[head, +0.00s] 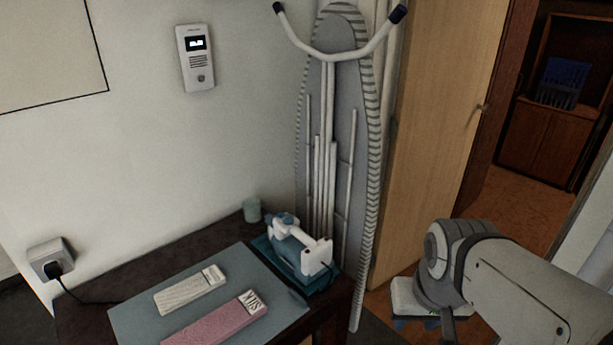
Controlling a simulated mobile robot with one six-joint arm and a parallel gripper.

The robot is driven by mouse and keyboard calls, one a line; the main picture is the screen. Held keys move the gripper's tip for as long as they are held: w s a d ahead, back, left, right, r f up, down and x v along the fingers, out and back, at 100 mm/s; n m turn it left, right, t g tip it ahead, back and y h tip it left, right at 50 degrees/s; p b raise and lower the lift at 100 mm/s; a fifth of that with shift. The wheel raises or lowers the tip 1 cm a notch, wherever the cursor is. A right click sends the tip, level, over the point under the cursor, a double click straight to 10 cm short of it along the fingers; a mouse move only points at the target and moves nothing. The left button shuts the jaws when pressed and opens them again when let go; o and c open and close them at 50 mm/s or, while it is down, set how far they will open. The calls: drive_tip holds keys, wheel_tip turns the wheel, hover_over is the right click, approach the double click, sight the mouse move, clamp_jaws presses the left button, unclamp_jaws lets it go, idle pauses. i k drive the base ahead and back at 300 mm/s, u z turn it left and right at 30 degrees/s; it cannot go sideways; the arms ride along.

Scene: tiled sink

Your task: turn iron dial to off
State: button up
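A white and blue iron (300,250) rests on a teal base (272,252) at the back right of a dark table. Its pale end faces the front right. I cannot make out the dial or its setting at this size. My arm (500,275) comes in from the lower right, with its rounded grey joint to the right of the iron and clearly apart from it. My gripper's fingers cannot be made out.
A grey mat (134,318) on the table (88,300) carries a whitish box (185,292) and a pink box (215,325). A plugged socket (48,262) is at left.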

sight(289, 220)
drive_tip(key=u, duration=0.4)
drive_tip(key=i, duration=0.95)
drive_tip(key=u, duration=0.75)
